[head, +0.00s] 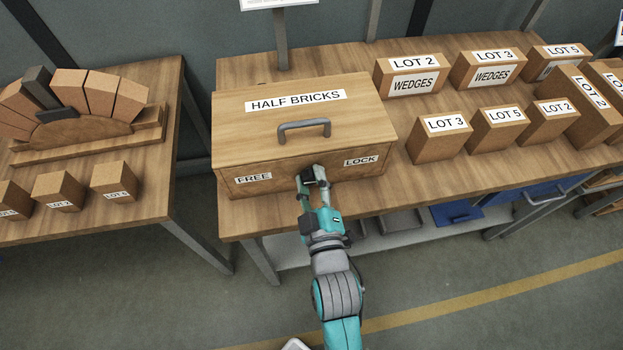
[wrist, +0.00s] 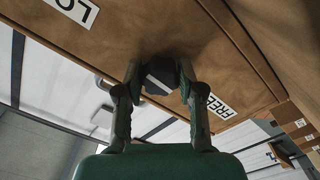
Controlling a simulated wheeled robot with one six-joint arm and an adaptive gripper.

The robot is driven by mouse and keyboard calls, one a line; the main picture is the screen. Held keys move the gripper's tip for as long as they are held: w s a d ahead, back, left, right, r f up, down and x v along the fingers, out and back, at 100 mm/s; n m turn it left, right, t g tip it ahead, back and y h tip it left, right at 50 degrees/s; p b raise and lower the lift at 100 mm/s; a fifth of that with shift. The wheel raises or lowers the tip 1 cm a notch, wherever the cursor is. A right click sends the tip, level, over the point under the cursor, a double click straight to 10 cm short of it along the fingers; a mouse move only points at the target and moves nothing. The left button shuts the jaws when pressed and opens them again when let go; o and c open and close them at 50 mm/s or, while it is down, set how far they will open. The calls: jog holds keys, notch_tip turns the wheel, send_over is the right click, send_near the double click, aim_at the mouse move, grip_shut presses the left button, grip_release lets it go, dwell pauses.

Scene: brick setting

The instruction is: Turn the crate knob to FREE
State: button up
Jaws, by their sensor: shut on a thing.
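The wooden crate (head: 235,115) labelled HALF BRICKS stands closed on the table, with a grey handle (head: 304,125) on its lid. Its front has a FREE label (head: 253,178) at the left and a LOCK label (head: 361,160) at the right. The dark knob (wrist: 160,70) sits between them on the front face. My gripper (head: 313,178) is shut on the knob from the front, one finger on each side. The labels LOCK (wrist: 72,10) and FREE (wrist: 221,107) also show in the wrist view. Which label the knob points to, I cannot tell.
Several boxes marked WEDGES or LOT (head: 440,138) stand right of the crate. A left table (head: 150,205) holds a brick arch (head: 70,125) and small blocks, with a gap between the tables. The floor in front is clear.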

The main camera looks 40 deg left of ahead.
jog(key=o, duration=1.1)
jog(key=shift+o, duration=0.2)
jog(key=v, duration=1.2)
jog(key=shift+d, duration=0.15)
